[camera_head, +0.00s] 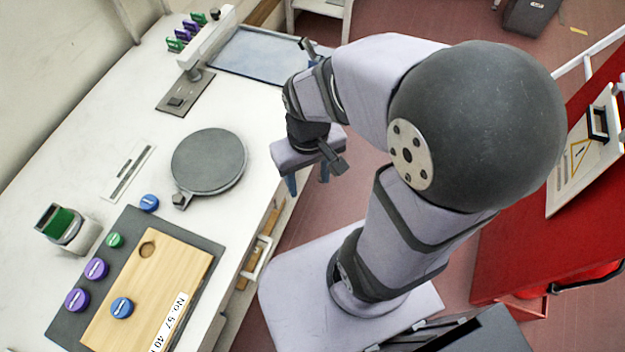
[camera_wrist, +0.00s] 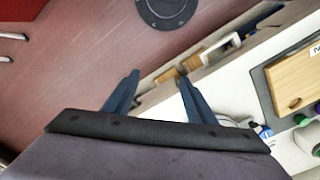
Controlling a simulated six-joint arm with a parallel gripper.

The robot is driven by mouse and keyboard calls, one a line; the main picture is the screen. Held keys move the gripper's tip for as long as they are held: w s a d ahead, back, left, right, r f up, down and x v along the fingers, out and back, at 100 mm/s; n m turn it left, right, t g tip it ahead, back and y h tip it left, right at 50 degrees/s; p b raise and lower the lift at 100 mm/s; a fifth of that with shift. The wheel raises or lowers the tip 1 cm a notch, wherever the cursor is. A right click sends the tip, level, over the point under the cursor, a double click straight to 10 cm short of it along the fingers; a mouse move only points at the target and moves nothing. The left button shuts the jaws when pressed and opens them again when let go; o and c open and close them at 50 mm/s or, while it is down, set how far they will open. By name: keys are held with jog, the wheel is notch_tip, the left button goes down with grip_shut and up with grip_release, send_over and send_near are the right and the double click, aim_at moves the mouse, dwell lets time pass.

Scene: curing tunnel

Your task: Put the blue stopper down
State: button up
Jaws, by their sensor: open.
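Two blue stoppers show in the head view. One blue stopper (camera_head: 122,307) sits on the wooden board (camera_head: 190,262). The other blue stopper (camera_head: 149,203) stands on the white table just beyond the dark mat's far edge; a blue stopper (camera_wrist: 264,131) also shows at the right of the wrist view. My gripper (camera_head: 308,182) is out past the table's front edge, over the floor, well to the right of both. In the wrist view its two blue fingers (camera_wrist: 158,85) are apart with nothing between them.
A dark mat (camera_head: 66,322) under the board also carries two purple stoppers (camera_head: 86,284) and a green one (camera_head: 115,240). A round grey plate (camera_head: 208,160) lies between them and a blue tray (camera_head: 255,52). A green-topped container (camera_head: 68,228) stands left.

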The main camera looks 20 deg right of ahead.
jog(key=shift+o, duration=0.5)
jog(key=shift+s+d+f, duration=0.2)
jog(key=shift+s+d, duration=0.05)
jog(key=shift+s, duration=0.3)
